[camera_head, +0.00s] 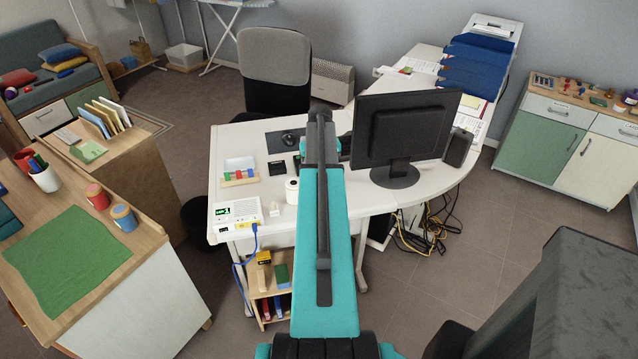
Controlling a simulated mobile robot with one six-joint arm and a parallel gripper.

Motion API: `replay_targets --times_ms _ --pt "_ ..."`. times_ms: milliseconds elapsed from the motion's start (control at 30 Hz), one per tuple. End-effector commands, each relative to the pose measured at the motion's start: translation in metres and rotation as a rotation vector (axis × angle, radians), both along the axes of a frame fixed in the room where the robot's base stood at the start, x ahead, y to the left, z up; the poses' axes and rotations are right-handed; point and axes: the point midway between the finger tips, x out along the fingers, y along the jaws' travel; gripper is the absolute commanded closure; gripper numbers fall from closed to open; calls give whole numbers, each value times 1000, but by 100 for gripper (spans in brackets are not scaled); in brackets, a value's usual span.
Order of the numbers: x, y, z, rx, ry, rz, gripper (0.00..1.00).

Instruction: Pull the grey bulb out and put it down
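I cannot make out a grey bulb for certain. A small white cylinder with a darker spot on top (292,190) stands on the white desk (330,212), just left of my arm. A small whitish piece (274,209) sits left of it, near the desk's front edge; it is too small to tell what it is. My teal arm reaches from the bottom of the view up over the desk and hides the part of the desk behind it. My gripper's fingers do not show.
A monitor (404,131) stands right of my arm, and a rack of coloured pieces (239,177) stands left. A small shelf unit (268,290) and blue cable (238,266) are below the desk front. A wooden counter with a green mat (66,258) is at left. Floor at right is partly clear.

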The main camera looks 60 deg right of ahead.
Motion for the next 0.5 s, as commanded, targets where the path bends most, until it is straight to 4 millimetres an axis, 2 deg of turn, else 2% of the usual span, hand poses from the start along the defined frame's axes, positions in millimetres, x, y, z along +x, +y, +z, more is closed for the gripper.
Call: replay_targets --times_ms 333,500 --pt "0 0 0 0 0 -1 70" --pt "0 0 0 0 0 -1 98"
